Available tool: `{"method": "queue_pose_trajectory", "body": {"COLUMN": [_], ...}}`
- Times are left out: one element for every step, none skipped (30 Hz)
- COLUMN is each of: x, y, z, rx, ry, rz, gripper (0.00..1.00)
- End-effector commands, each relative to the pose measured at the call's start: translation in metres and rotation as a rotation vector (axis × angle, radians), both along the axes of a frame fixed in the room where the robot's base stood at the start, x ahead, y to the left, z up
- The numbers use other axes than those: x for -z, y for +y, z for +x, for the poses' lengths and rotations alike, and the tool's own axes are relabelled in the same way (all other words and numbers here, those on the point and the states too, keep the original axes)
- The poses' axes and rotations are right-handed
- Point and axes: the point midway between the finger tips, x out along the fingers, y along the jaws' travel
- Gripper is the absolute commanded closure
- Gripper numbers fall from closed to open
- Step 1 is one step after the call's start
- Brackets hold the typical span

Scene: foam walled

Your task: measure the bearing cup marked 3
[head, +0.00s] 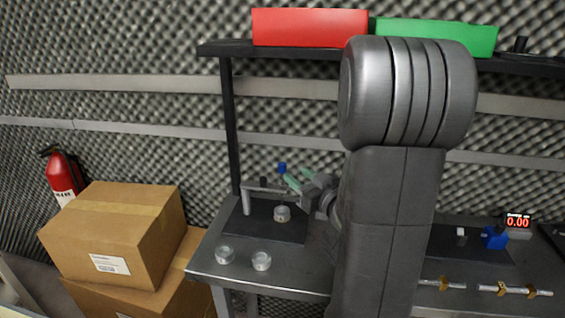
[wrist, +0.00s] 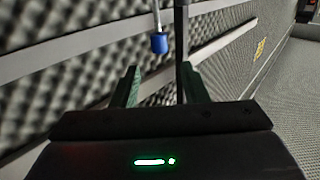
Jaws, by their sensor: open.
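My gripper (head: 297,180) is open, its green-tipped fingers pointing left over the dark mat (head: 245,219) on the bench. The fingers also show in the wrist view (wrist: 160,82), apart and with nothing between them. A blue knob (head: 282,168) stands close to the fingertips; in the wrist view the knob (wrist: 159,43) appears ahead, in line with the gap. A grey stand (head: 247,197) with a horizontal arm is on the mat. One bearing cup (head: 282,214) sits on the mat near it. Two more cups, left (head: 225,255) and right (head: 261,262), stand in front. No cup marking is readable.
A shelf (head: 222,49) with a red box (head: 310,27) and a green box (head: 436,37) is above. A display reading 0.00 (head: 517,221), a blue device (head: 495,238) and metal rods (head: 515,290) lie right. Cardboard boxes (head: 115,232) stand left. My arm hides the bench's middle.

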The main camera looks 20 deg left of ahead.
Motion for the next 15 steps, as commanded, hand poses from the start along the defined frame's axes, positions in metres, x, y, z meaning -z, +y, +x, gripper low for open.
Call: {"method": "queue_pose_trajectory", "body": {"x": [-0.001, -0.001, -0.002, -0.001, -0.001, -0.002, -0.001, -0.001, -0.001, -0.001, -0.001, -0.001, -0.001, -0.001, -0.001], "y": [0.010, 0.015, 0.022, 0.027, 0.032, 0.039, 0.043, 0.047, 0.053, 0.056, 0.059, 0.062, 0.065, 0.067, 0.069], "z": [0.005, 0.008, 0.012, 0.015, 0.018, 0.023, 0.025, 0.028, 0.031, 0.033, 0.036, 0.038, 0.039, 0.040, 0.042], "rx": [-0.005, -0.005, -0.005, -0.005, -0.004, -0.004, -0.003, -0.003, -0.003, -0.002, -0.001, -0.001, -0.001, -0.001, -0.001], "ry": [0.000, 0.001, -0.001, 0.001, 0.001, 0.001, 0.001, 0.001, 0.001, 0.001, 0.000, 0.000, 0.000, -0.001, -0.001], "rz": [-0.001, -0.001, -0.001, -0.001, -0.002, -0.001, -0.001, -0.001, -0.001, -0.001, -0.001, -0.002, -0.001, -0.001, -0.001], "gripper": [0.59, 0.59, 0.59, 0.59, 0.59, 0.59, 0.59, 0.59, 0.59, 0.59, 0.59, 0.59, 0.59, 0.59, 0.59]}}
